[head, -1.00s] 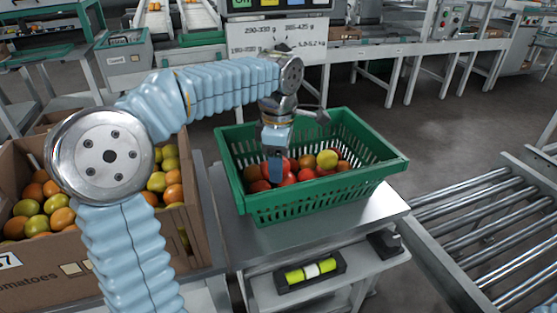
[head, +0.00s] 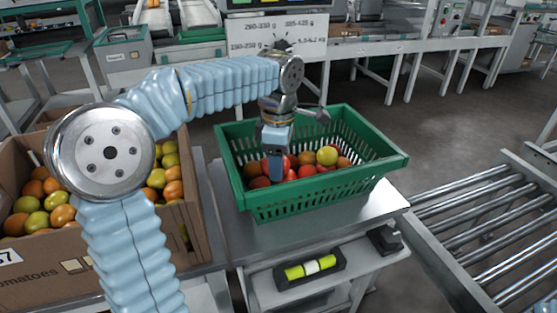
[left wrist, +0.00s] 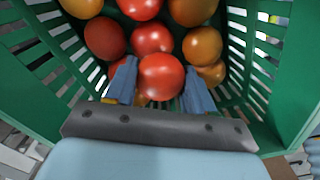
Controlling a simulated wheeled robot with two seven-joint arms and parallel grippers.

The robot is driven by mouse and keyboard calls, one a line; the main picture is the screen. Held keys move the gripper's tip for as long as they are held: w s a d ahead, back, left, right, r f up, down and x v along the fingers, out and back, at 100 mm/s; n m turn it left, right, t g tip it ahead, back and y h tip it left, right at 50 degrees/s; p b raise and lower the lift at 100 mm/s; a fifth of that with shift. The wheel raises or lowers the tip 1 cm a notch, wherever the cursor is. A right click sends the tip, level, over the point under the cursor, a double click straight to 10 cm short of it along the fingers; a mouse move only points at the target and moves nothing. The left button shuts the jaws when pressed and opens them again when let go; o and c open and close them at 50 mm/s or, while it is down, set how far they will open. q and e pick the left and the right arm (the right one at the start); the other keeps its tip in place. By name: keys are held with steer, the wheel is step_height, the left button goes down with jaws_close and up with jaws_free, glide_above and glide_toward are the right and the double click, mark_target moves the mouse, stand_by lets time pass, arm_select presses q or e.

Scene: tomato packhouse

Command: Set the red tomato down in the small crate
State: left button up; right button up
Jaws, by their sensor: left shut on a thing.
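The small crate (head: 375,188) is green, slatted, and stands on a metal table with several red and orange tomatoes in it. My left gripper (head: 276,172) reaches down into the crate at its left part. In the left wrist view the gripper's two blue fingers (left wrist: 155,88) are closed on the red tomato (left wrist: 161,77), one finger on each side. The tomato is among the other tomatoes in the crate; whether it touches them I cannot tell. In the head view the fingers partly hide it. My right gripper is not in view.
A cardboard box (head: 50,268) of mixed green and orange tomatoes stands at the left. The crate's table (head: 300,228) has a lower shelf with a yellow-green object (head: 310,268). A roller conveyor (head: 480,215) is at the right. Bare floor lies behind the crate.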

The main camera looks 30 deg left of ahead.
arm_select(q)
steer(key=shift+f, duration=0.3)
steer(key=o, duration=0.8)
steer(key=c, duration=0.3)
step_height(320, 180, up, 3)
steer(key=shift+p, duration=1.2)
step_height(320, 180, up, 2)
steer(key=shift+p, duration=0.45)
steer(key=shift+r, duration=1)
